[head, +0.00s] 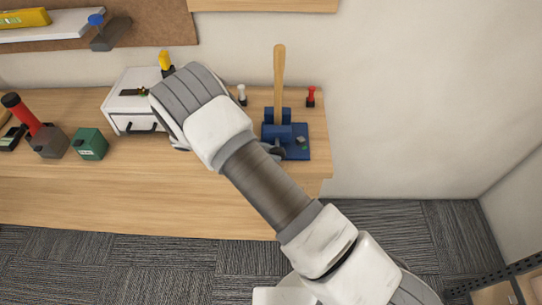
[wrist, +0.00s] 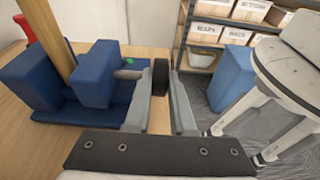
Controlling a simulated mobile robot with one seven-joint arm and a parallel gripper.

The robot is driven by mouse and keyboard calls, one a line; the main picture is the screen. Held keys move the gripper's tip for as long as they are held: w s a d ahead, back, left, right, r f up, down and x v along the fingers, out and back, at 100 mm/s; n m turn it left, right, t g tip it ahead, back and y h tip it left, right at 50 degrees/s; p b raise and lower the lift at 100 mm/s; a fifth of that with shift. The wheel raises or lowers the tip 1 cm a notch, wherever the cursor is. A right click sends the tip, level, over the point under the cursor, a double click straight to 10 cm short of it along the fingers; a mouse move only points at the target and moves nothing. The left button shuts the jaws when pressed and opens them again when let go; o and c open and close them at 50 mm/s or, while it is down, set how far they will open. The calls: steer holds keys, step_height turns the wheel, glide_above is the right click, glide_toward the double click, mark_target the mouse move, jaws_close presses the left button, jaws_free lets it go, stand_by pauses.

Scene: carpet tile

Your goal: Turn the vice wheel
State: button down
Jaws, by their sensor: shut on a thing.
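The blue vice (head: 297,152) stands at the right end of the wooden bench, with a long wooden handle (head: 279,75) upright between its jaws. In the wrist view the blue vice (wrist: 90,82) fills the left side, and the wooden handle (wrist: 47,35) leans across the upper left. A short grey shaft runs from the vice to the dark vice wheel (wrist: 160,80). My gripper (wrist: 163,88) is shut on the wheel, one finger on each side. In the head view my arm hides most of the gripper and wheel.
Left on the bench (head: 200,190) are a white drawer box (head: 128,97), a green box (head: 90,144) and a red-handled tool (head: 22,115). Small red (head: 311,97) and white items stand behind the vice. The wrist view shows shelves with labelled boxes (wrist: 250,12) and a blue bin (wrist: 230,72).

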steer(key=shift+f+h+b, duration=0.15)
steer(key=shift+h+b, duration=0.2)
steer(key=shift+h, duration=0.15)
steer(key=c, duration=0.8)
jaws_free()
steer(key=shift+o, duration=0.2)
steer(key=shift+a, duration=0.1)
